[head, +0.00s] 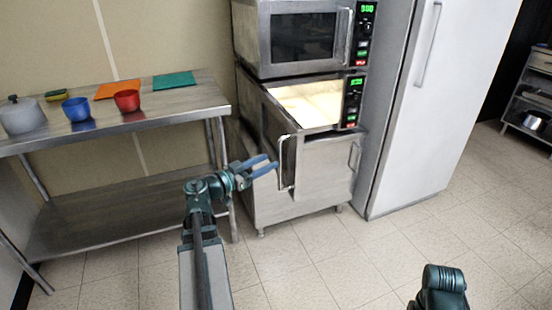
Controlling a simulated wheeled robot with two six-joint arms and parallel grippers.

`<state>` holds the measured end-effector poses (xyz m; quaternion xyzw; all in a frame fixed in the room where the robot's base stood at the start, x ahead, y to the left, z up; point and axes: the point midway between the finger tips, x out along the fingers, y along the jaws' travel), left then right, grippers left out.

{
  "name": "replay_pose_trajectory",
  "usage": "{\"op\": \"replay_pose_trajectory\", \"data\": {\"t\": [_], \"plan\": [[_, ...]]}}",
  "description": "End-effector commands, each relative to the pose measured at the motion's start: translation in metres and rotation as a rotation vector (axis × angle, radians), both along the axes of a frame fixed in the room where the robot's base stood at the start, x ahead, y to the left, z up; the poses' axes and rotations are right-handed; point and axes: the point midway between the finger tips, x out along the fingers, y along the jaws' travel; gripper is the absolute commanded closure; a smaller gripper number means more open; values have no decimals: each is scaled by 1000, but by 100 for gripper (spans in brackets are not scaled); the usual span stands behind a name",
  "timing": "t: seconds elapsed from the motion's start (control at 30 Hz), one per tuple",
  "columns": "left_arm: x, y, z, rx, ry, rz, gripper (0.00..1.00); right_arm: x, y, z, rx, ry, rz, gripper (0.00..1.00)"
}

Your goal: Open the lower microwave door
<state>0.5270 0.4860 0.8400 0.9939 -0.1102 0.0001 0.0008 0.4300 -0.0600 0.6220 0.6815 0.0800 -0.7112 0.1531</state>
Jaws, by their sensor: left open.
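The lower microwave (352,88) sits under the upper one, its green display lit. Its door (274,122) stands open, swung out toward me on its left side, and the bright cavity (312,103) shows. The door's bar handle (284,165) is at the door's free edge. My left gripper (272,164) is open, its blue fingers pointing at the handle from the left, very close to it. I cannot tell whether they touch. Of my right arm only a link shows at the bottom right; its gripper is out of view.
The upper microwave (303,38) is shut. A steel table (160,110) at left carries a pot (22,116), a blue cup (76,110), a red cup (127,101) and mats. A white fridge (430,110) stands at right. The tiled floor in front is clear.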

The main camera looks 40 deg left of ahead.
Motion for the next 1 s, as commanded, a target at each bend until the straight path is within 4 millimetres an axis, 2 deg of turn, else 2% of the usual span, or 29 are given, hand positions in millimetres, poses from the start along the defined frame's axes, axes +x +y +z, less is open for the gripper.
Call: {"op": "replay_pose_trajectory", "data": {"t": [0.03, 0.2, 0.4, 0.6, 1.0], "plan": [[-14, 2, 0, 0, 0, 4, 50, 0, 0, 0, 0, 0, 0, 50], [-46, 11, 0, 0, 0, 5, 50, 0, 0, 0, 0, 0, 0, 50], [-71, 17, 0, 0, 0, 3, 50, 0, 0, 0, 0, 0, 0, 50], [-80, 18, 0, 0, 0, 1, 50, 0, 0, 0, 0, 0, 0, 50], [-80, 19, 0, 0, 0, 0, 50, 0, 0, 0, 0, 0, 0, 50]]}}
